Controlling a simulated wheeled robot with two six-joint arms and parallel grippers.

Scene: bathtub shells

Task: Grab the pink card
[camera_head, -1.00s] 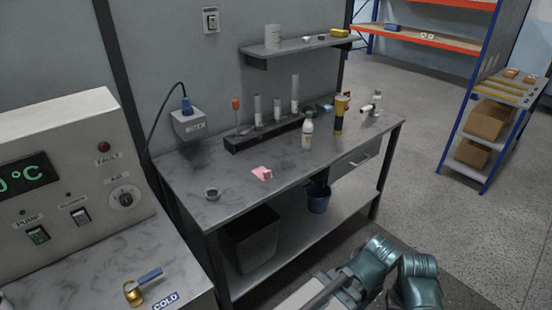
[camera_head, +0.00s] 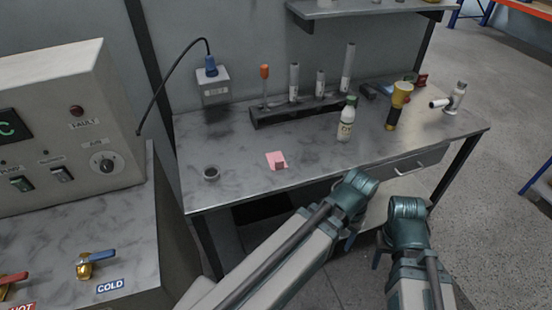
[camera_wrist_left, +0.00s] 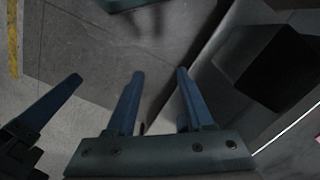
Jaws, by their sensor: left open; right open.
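The pink card (camera_head: 273,158) lies flat on the grey workbench (camera_head: 235,180), near its front edge, in the head view. A small darker patch shows at its right corner. My left gripper (camera_wrist_left: 158,75) is open and empty in the left wrist view, with its two blue fingers apart over the floor. In the head view my left arm ends in front of the bench, to the right of the card and apart from it. My right gripper (camera_wrist_left: 48,108) shows partly at the left of the wrist view. Its arm is further right in the head view.
A white bottle (camera_head: 346,120) and a yellow-black torch (camera_head: 398,105) stand to the right. A control panel (camera_head: 60,130) rises at the left.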

